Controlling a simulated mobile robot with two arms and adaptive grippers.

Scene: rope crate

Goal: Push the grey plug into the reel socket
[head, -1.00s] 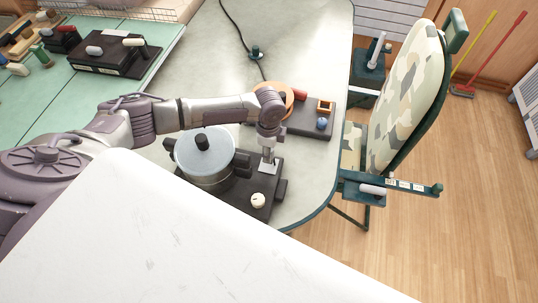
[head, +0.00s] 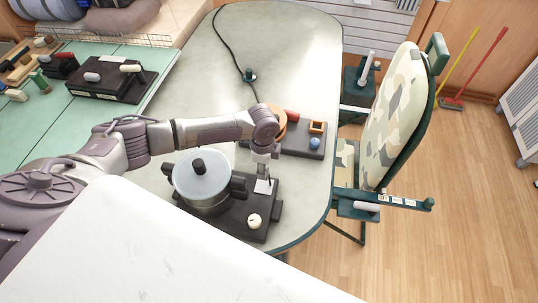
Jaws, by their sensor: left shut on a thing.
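My left gripper (head: 264,180) points down over the right part of a black base (head: 233,218), beside a lidded pot (head: 203,186). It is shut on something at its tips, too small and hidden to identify. The orange reel (head: 280,122) stands on a dark board behind my left wrist, which partly covers it. I cannot make out its socket. A dark cable (head: 222,41) runs along the table to a small dark green piece (head: 249,76) and on toward the reel. I cannot pick out a grey plug with certainty. My right gripper is not in view.
The reel's board also carries a red cylinder (head: 291,116), a small wooden box (head: 317,127) and a blue ball (head: 315,143). A cream knob (head: 254,221) sits on the black base's front. The table's back is mostly clear.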

